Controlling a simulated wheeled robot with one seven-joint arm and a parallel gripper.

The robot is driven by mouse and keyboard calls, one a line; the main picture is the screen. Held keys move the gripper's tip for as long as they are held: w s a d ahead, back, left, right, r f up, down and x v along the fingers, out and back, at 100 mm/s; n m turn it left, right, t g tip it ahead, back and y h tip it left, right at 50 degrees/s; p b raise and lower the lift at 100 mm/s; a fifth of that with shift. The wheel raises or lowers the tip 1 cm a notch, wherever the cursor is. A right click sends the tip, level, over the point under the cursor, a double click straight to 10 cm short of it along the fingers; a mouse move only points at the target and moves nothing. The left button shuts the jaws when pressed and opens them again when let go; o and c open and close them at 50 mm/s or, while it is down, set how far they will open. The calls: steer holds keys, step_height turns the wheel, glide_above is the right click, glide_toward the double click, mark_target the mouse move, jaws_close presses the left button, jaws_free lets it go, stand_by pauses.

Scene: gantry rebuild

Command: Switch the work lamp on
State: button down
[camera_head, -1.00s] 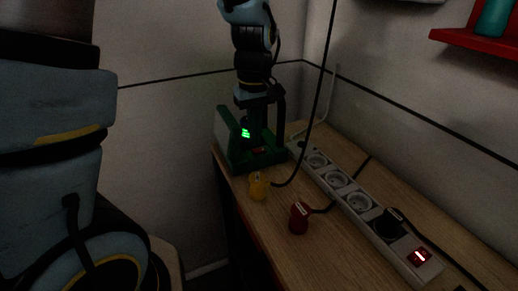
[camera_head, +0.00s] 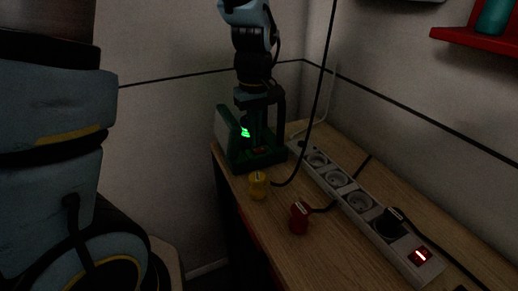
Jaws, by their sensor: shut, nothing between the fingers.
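My gripper (camera_head: 257,138) points down at the back left of the bench, inside or just in front of a dark green housing (camera_head: 228,133) with a small green light. Its fingers are shut and hold nothing; their tips are hard to make out in the dim light. A yellow plug (camera_head: 258,187) stands on the bench in front of the housing, with a black cable running up from beside it. A red plug (camera_head: 299,218) with a black cable stands nearer. I cannot identify the work lamp in this view.
A white power strip (camera_head: 410,265) lies along the bench (camera_head: 270,232), with empty sockets, one black plug (camera_head: 389,224) in it and a red-lit switch (camera_head: 422,255). A red shelf (camera_head: 475,42) is at upper right. Bare wood lies in front of the red plug.

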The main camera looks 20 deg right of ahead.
mark_target(255, 150)
steer(key=shift+f+b, duration=0.4)
steer(key=shift+f, duration=0.3)
stand_by(0.3)
step_height(255, 150, up, 7)
steer(key=p, duration=0.6)
steer(key=shift+p, duration=0.3)
stand_by(0.4)
